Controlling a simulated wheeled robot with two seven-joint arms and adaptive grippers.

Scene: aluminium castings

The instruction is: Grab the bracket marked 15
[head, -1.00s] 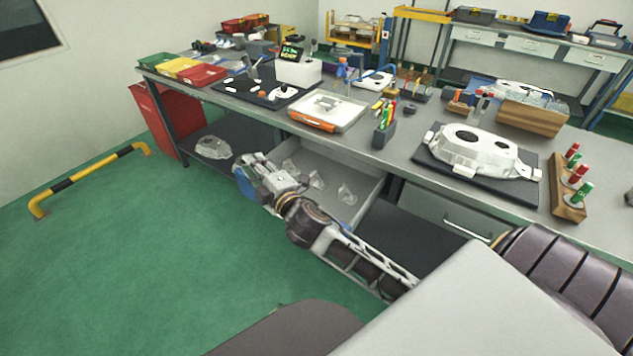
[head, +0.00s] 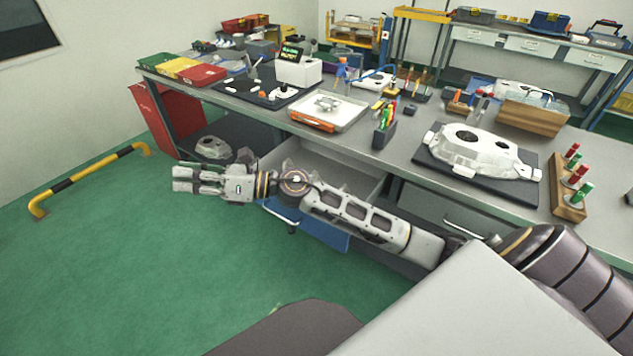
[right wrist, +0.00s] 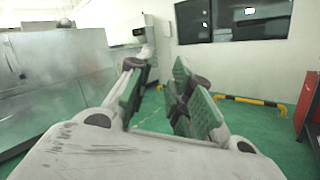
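My right gripper (head: 182,180) reaches left past the open drawer (head: 345,172) in the head view, over the green floor. In the right wrist view its green-padded fingers (right wrist: 156,100) stand apart, with no part visible between them. The pale brackets in the drawer are hidden behind my right arm now. A small grey part (head: 328,103) rests on the white tray (head: 350,113) on the bench. No mark 15 is readable. A small grey shape (head: 245,156) shows just behind the gripper; I cannot tell what it is. My left gripper is not in view.
The workbench (head: 408,152) carries a large casting (head: 474,150) on a dark mat, a pen holder (head: 383,136) and coloured bins (head: 202,75). Another casting (head: 212,147) lies on the lower shelf. A yellow-black floor rail (head: 88,180) stands left; the floor between is clear.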

